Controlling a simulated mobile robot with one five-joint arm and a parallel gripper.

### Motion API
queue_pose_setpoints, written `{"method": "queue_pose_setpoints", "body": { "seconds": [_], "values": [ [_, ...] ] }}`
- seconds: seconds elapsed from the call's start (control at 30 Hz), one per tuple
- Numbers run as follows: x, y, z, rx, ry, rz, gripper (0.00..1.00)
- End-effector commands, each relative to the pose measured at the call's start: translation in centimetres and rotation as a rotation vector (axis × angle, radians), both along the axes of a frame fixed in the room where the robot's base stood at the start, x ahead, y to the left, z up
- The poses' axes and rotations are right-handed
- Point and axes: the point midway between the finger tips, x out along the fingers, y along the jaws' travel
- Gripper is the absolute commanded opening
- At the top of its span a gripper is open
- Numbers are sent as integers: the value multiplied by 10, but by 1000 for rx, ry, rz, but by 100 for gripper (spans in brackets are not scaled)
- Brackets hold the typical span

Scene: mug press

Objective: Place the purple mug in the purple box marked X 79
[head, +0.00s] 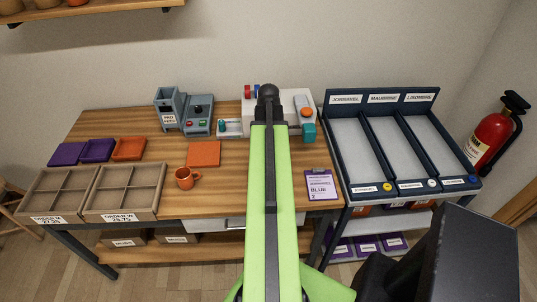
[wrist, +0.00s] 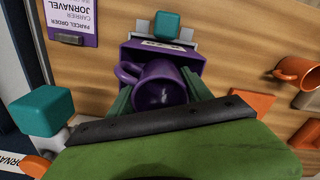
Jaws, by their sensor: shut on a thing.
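The purple mug (wrist: 158,84) shows in the wrist view between the green fingers of my gripper (wrist: 160,95), which is shut on it. The handle points left. A purple box (wrist: 190,62) with a white label lies just beyond the mug, which overlaps its opening in the picture. In the head view my green arm hides the mug, the box and the gripper.
An orange mug (head: 184,178) stands left of my arm, near an orange square (head: 204,153). Two divided order trays (head: 124,190) are at the left front. A grey-blue machine (head: 183,112) stands at the back.

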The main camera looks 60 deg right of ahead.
Motion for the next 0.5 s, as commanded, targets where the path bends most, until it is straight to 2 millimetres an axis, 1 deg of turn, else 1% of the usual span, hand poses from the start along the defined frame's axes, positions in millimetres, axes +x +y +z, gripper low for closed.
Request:
{"method": "queue_pose_setpoints", "body": {
  "seconds": [0.03,0.1,0.23,0.5],
  "values": [
    [0,0,-6,0,0,0,8],
    [0,0,-3,0,0,0,8],
    [0,0,-2,0,0,1,8],
    [0,0,-11,0,0,1,8]
  ]
}}
